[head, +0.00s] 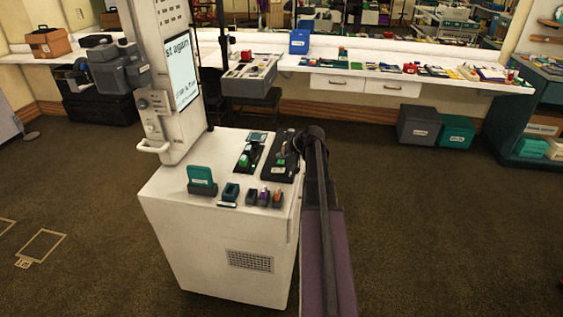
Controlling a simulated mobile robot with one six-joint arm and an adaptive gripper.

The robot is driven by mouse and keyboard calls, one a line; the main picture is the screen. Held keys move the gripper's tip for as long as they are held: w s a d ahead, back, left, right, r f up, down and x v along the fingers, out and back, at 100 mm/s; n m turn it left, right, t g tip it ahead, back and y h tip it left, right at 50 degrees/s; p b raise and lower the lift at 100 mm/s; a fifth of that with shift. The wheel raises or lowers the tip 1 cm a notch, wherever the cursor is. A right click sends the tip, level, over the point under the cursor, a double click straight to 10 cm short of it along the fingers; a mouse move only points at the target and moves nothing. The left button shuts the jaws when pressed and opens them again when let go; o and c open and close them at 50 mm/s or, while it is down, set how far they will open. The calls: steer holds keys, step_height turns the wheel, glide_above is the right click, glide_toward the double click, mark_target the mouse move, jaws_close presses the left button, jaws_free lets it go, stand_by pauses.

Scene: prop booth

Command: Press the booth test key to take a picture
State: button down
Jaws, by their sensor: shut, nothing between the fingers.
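The white photo booth cabinet (175,215) stands in the middle, with a screen (183,70) on its upright column. On its top is a small black control box with a green key (244,160). To its right lies a larger black panel (279,172) with a pale label. I cannot read which key is the test key.
A teal card in a holder (201,178) and several small holders (264,197) stand along the cabinet's front edge. A grey box with controls (249,76) stands behind. A long white counter (430,78) runs along the back wall. The carpet at right is clear.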

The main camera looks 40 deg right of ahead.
mark_target(281, 162)
steer(key=shift+f+b, duration=0.8)
stand_by(1.1)
steer(key=shift+r, duration=0.15)
steer(key=shift+r+p, duration=0.7)
steer(key=shift+p, duration=0.15)
steer(key=shift+r+p, duration=2.5)
